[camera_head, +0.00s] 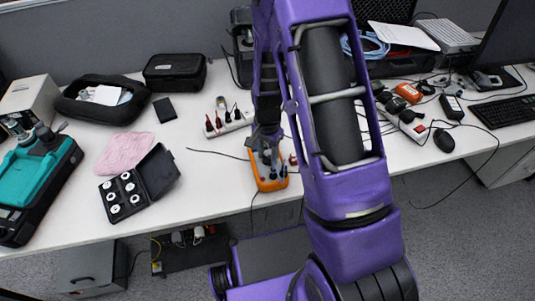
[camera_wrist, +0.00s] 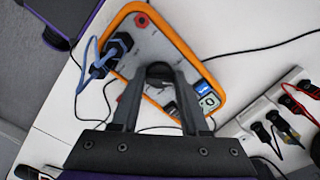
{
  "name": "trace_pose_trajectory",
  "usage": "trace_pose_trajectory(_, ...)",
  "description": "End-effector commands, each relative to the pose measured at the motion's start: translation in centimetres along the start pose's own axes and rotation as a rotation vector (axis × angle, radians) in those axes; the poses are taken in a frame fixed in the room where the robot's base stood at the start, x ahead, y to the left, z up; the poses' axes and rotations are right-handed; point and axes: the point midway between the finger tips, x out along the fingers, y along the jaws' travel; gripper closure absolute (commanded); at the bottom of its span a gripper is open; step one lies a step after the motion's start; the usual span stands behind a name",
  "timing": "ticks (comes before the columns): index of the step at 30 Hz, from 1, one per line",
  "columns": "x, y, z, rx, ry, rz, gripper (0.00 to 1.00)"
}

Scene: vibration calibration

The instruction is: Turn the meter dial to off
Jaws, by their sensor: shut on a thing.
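The meter (camera_head: 270,183) is an orange-edged box with a grey face, lying on the white table near its front edge. In the wrist view the meter (camera_wrist: 134,42) fills the upper middle. Its dark round dial (camera_wrist: 159,71) sits between the fingertips of my gripper (camera_wrist: 160,78). My gripper (camera_head: 266,146) is shut on the dial from above, and the fingers hide its sides. I cannot read the dial's setting. A dark plug with a blue cable (camera_wrist: 114,48) is in the meter's left end.
A power strip (camera_head: 228,121) with plugs stands behind the meter and also shows in the wrist view (camera_wrist: 265,110). An open black case (camera_head: 139,186) with white discs lies to the left. Thin black cables cross the table.

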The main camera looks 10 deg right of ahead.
Motion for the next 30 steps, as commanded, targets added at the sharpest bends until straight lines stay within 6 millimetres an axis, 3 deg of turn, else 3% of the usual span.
trace_pose_trajectory(11,0.1,0.01,-0.02,-0.098,0.0,-0.001,1.0)
trace_pose_trajectory(30,0.02,0.09,-0.08,-0.573,0.001,-0.001,1.0)
